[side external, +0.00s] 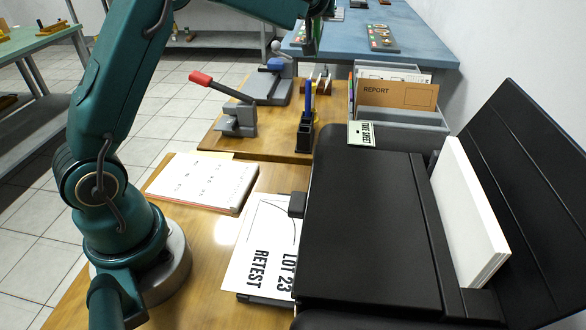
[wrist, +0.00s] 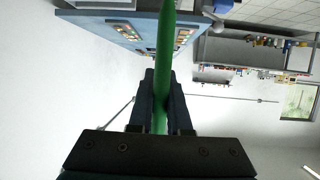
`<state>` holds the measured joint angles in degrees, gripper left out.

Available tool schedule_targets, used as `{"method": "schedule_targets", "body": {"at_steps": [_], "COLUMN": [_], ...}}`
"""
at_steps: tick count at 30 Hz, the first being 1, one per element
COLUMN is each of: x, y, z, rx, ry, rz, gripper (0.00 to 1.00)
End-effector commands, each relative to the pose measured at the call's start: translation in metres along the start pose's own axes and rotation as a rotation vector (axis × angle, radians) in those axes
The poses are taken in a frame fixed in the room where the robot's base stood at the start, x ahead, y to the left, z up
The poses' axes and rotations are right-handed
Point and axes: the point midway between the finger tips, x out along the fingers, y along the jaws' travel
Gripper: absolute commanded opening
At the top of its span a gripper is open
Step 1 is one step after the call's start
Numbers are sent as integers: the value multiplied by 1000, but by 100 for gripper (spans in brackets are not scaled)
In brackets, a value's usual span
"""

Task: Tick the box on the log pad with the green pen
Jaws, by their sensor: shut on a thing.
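My gripper (wrist: 161,80) is shut on the green pen (wrist: 166,45), which points away from the jaws in the wrist view. In the side view my gripper (side external: 312,42) is at the top middle, high above the bench, and the pen cannot be made out clearly there. A pad with a white written top sheet (side external: 207,181), likely the log pad, lies flat on the wooden bench right of my arm's base. The gripper is well away from it. Its marks are too small to read, so the box cannot be told.
A black pen holder (side external: 305,133) with a blue pen stands behind the pad. A large black printer (side external: 370,220) fills the right. A printed "LOT 23 RETEST" sheet (side external: 262,245) lies in front of it. A red-handled press (side external: 235,118) and a grey bin (side external: 400,118) stand further back.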

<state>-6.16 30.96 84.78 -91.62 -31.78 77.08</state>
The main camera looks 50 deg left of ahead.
Motion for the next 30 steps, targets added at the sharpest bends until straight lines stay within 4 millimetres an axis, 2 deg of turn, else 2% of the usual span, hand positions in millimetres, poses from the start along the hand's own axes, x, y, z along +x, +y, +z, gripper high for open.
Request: {"method": "schedule_targets", "body": {"at_steps": [2, 4, 8, 11, 15, 22, 27, 30], "x": [8, 12, 10, -2, -32, -101, -144, -159], "y": [-24, -50, -99, -132, -170, -210, -220, -222], "z": [0, 8, 39, 69, 111, 166, 188, 194], "rx": [-56, -107, -212, -294, -404, -575, -653, -677], "ry": [-2, -5, -8, -6, -4, -1, 0, 0], "rz": [-138, -270, -534, -733, -1000, -1407, -1591, -1641], "gripper": [0, 0, 0, 0, 0, 0, 0, 0]}}
